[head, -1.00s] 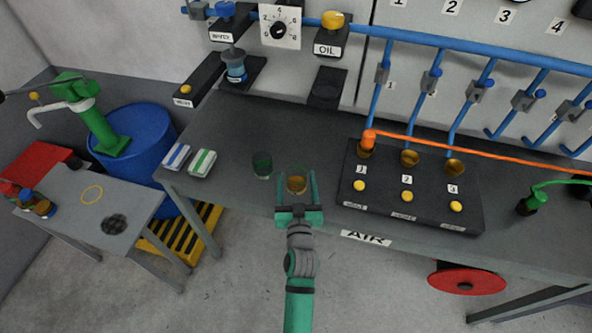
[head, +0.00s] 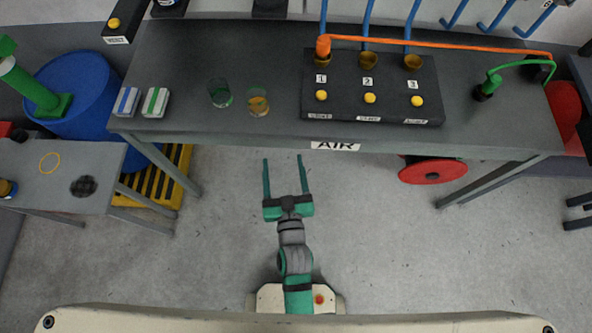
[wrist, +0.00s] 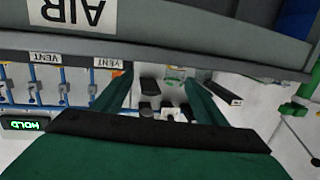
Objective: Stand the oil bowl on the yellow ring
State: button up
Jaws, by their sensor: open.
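The oil bowl (head: 258,104), a small clear bowl with amber contents, stands upright near the front edge of the dark bench. A similar bowl with green contents (head: 220,93) stands just left of it. The yellow ring (head: 49,163) is a thin outline on the grey side table at the left, with nothing on it. My gripper (head: 283,157) is open and empty in front of the bench, apart from the oil bowl and slightly to its right. In the wrist view its fingers (wrist: 160,100) are spread with nothing held between them; I cannot make out the bowl there.
The side table (head: 65,190) also bears a dark round patch (head: 84,187) and a bottle at its left edge. A blue drum (head: 75,90) and a yellow-black pallet (head: 150,190) stand between the tables. A black button block (head: 370,95) lies right of the bowls. Open floor lies in front.

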jog(key=s+d+r+m+h, duration=0.1)
jog(key=s+d, duration=0.1)
jog(key=s, duration=0.8)
jog(key=s+d+r+g+h, duration=0.1)
jog(key=s+d+r, duration=0.1)
jog(key=s, duration=0.8)
jog(key=shift+s+r+m, duration=0.15)
jog(key=shift+s+m, duration=0.1)
jog(key=shift+m, duration=0.15)
jog(key=shift+o, duration=0.4)
jog(key=shift+s+d+r, duration=0.1)
jog(key=shift+s+r, duration=0.05)
jog(key=shift+s, duration=0.15)
jog(key=n+g+y, duration=0.3)
send_near(255, 91)
jog(key=shift+x, duration=5.2)
jog(key=shift+r, duration=0.1)
